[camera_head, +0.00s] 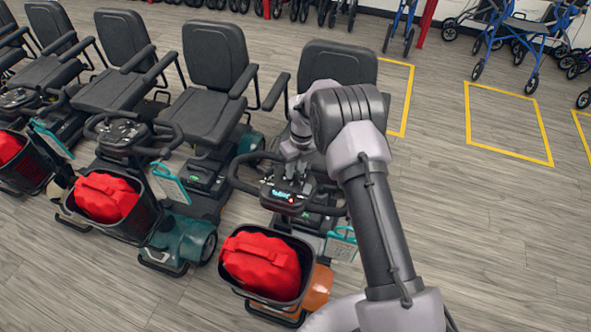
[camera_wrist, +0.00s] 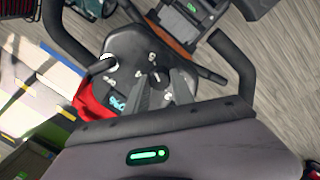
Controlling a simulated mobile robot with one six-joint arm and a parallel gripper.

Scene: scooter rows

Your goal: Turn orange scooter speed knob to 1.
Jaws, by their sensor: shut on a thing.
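The orange scooter (camera_head: 318,289) stands at the right end of the row, with its orange body low by the front basket. Its dark console (camera_head: 276,193) has a lit display and a handlebar loop. In the wrist view the console (camera_wrist: 125,55) carries several pale round controls and a lit blue display (camera_wrist: 117,103). The small dark speed knob (camera_wrist: 157,77) with a pale mark lies at my fingertips. My gripper (camera_wrist: 164,82) reaches down onto the console and is shut on the knob. The number the knob points to is too small to read.
A red bag (camera_head: 262,262) fills the front basket. The scooter's seat (camera_head: 337,63) is behind my arm. A teal scooter (camera_head: 187,240) stands close on the left. Open floor (camera_head: 480,230) lies to the right, with yellow floor marks and blue walkers (camera_head: 522,38) farther back.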

